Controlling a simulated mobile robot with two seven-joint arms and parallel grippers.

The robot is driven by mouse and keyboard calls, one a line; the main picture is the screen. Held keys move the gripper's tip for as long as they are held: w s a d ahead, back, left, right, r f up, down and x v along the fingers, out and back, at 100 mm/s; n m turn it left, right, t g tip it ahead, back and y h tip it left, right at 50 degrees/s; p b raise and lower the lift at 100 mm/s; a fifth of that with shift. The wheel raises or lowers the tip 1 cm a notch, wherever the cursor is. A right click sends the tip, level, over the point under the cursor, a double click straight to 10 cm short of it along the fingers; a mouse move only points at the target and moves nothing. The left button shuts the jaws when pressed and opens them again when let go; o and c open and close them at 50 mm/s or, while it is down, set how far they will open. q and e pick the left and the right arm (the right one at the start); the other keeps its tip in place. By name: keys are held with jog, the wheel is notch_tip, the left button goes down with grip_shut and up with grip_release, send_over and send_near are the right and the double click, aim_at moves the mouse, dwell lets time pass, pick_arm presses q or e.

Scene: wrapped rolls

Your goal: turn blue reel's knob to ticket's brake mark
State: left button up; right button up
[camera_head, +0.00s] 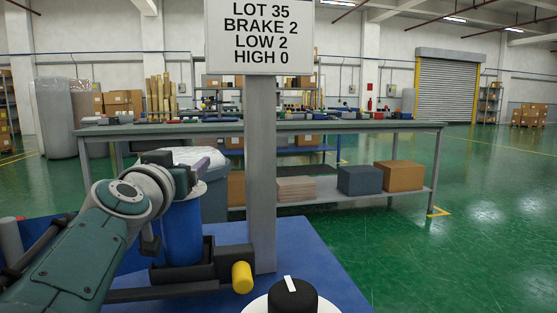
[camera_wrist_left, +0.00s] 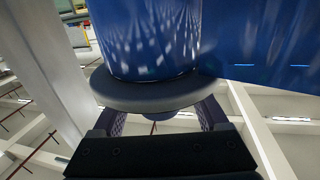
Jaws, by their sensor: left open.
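The ticket (camera_head: 258,66) on a grey post reads LOT 35, BRAKE 2, LOW 2, HIGH 0. The blue reel (camera_head: 183,235) stands upright at the left, partly hidden by my left arm. A black knob (camera_head: 292,298) with a white pointer sits on a white dial at the bottom edge; no dial marks are readable. My left gripper (camera_head: 180,172) is open at the top of the reel. In the left wrist view, its fingers (camera_wrist_left: 160,118) lie on either side of the reel's grey flange (camera_wrist_left: 145,92); contact is unclear. My right gripper is out of view.
A yellow cylinder (camera_head: 242,277) projects from a dark bracket (camera_head: 190,273) below the reel. The grey post (camera_head: 262,170) stands between the reel and clear blue surface (camera_head: 320,255). A long workbench (camera_head: 380,126) with boxes beneath stands behind.

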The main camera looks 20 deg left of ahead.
pick_arm(q)
jog(key=shift+s+f, duration=0.1)
jog(key=shift+c, duration=0.6)
grip_shut()
